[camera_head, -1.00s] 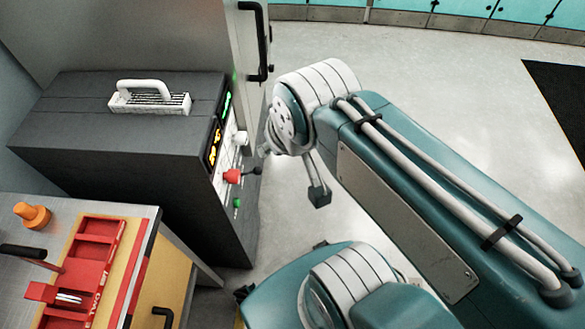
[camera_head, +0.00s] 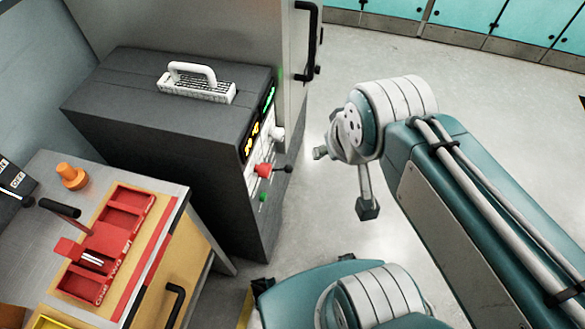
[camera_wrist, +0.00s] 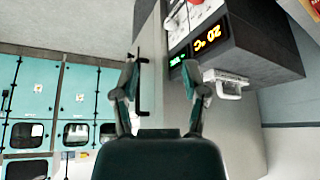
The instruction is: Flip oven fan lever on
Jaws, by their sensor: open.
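The oven is a dark grey box (camera_head: 160,135) at centre left in the head view, with a narrow light control panel on its right side. A red knob (camera_head: 263,171) sits on the panel, and a dark lever with a black ball end (camera_head: 288,169) sticks out beside it. I cannot read labels, so which control is the fan lever is unclear. In the wrist view the panel, its red knob (camera_wrist: 195,2) and an orange display (camera_wrist: 207,38) are at the top right. My gripper (camera_wrist: 162,72) is open and empty, pointing past the panel, apart from it.
A white handle piece (camera_head: 198,85) lies on the oven top. A bench with a red tray (camera_head: 130,205) and an orange knob (camera_head: 71,176) stands at lower left. A tall grey cabinet with a black handle (camera_head: 308,40) is behind. Open floor lies to the right.

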